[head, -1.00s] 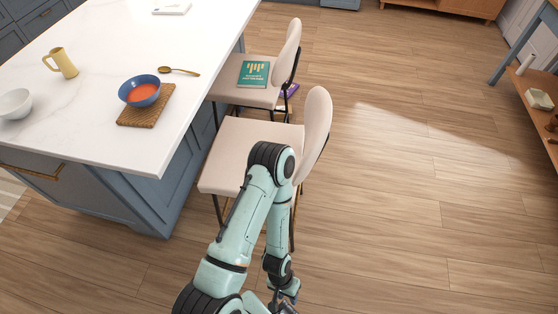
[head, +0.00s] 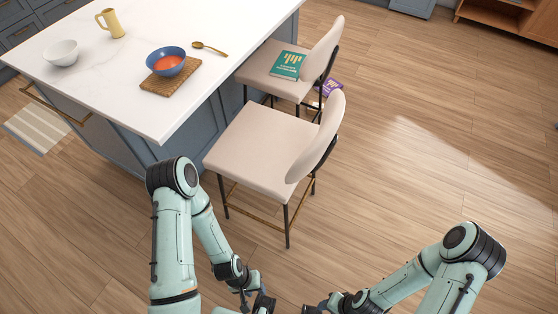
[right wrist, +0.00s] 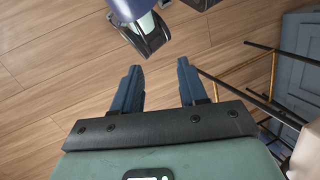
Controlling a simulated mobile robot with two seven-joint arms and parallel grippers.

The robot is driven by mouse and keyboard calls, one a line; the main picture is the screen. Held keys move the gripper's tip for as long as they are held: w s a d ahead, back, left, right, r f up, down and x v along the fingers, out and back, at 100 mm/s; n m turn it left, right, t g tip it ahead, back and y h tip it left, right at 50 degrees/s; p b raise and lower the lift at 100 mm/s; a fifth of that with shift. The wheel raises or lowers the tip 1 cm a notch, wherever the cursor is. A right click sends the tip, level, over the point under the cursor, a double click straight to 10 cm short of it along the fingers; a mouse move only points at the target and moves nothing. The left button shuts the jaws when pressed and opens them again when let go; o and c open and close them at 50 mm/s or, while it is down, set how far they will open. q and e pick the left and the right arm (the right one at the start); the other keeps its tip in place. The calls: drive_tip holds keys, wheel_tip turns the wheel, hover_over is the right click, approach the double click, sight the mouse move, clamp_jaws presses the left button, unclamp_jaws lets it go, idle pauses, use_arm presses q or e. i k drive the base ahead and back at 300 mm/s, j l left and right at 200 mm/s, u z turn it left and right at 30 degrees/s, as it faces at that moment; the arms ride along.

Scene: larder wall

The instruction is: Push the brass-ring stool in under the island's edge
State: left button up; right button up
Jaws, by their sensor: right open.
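The near stool (head: 262,150) has a cream seat and back, dark legs and brass foot rails. It stands upright beside the island (head: 130,90), its seat apart from the counter edge in the head view. Its brass rails (right wrist: 235,66) also show in the right wrist view. My left gripper (head: 258,301) is low in the head view, in front of the stool and apart from it; its jaw opening is unclear. My right gripper (head: 322,306) is at the bottom edge, partly cut off. In the right wrist view its fingers (right wrist: 162,86) are open and empty.
A second cream stool (head: 262,68) with a teal book (head: 288,65) stands behind. A purple book (head: 329,87) lies past it, low down. The wooden floor at right is clear.

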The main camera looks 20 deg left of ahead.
sight(267, 151)
drive_tip(key=i+l+u, duration=0.1)
drive_tip(key=u, duration=0.35)
drive_tip(key=l+u, duration=0.3)
drive_tip(key=u, duration=0.15)
drive_tip(key=i+l+u, duration=0.1)
drive_tip(key=l+u, duration=0.2)
drive_tip(key=u, duration=0.15)
drive_tip(key=l+u, duration=0.45)
drive_tip(key=l, duration=0.15)
